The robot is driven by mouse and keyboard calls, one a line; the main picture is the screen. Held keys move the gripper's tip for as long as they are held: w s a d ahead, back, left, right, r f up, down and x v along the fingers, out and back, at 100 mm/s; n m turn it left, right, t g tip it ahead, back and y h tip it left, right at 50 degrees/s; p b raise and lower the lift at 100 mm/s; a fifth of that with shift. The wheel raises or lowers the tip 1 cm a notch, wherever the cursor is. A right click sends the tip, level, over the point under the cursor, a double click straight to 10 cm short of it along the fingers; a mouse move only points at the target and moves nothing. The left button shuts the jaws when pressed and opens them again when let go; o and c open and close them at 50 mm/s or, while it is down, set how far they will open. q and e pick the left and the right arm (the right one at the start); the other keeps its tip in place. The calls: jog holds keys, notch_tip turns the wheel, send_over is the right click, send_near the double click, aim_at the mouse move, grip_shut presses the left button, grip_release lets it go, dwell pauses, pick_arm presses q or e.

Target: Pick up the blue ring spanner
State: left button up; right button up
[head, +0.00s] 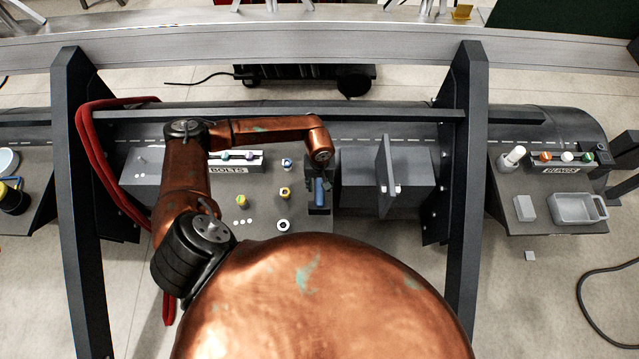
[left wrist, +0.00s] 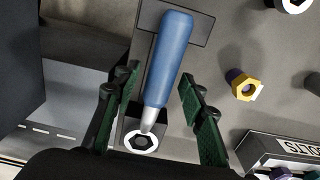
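The blue ring spanner (left wrist: 170,50) shows in the left wrist view as a blue handle with a pale metal shank. The shank runs down towards a white ring with a dark hexagonal middle (left wrist: 140,142); I cannot tell whether that ring is part of it. In the head view a bit of the blue handle (head: 319,191) shows below my wrist. My left gripper (left wrist: 158,78) is open, its green-padded fingers on either side of the tool, with gaps visible. In the head view the left gripper (head: 316,180) is mostly hidden by its own arm. My right gripper is not in view.
A yellow nut piece (left wrist: 245,87) lies to the right in the wrist view, near the BOLTS rack (left wrist: 285,145). In the head view a white ring-shaped piece (head: 283,226) lies nearby, and an upright dark plate (head: 386,176) stands to the right. Dark posts (head: 467,190) flank the bench.

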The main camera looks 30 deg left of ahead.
pick_arm(q)
grip_shut()
jog(key=shift+r, duration=0.15)
dwell(0.5)
jog(key=shift+w+r, duration=0.1)
jog(key=shift+r, duration=0.15)
notch_tip(320, 180, up, 2)
jog(key=shift+r, duration=0.1)
jog(key=s+r, duration=0.2)
jog(key=s+d+r, duration=0.1)
jog(key=s+r, duration=0.1)
jog(key=r, duration=0.1)
jog(key=shift+d, duration=0.15)
jog(key=s+d+r, duration=0.3)
jog(key=s+r, duration=0.2)
jog(key=s, duration=0.4)
jog(key=shift+s+b, duration=0.25)
jog(key=shift+b, duration=0.15)
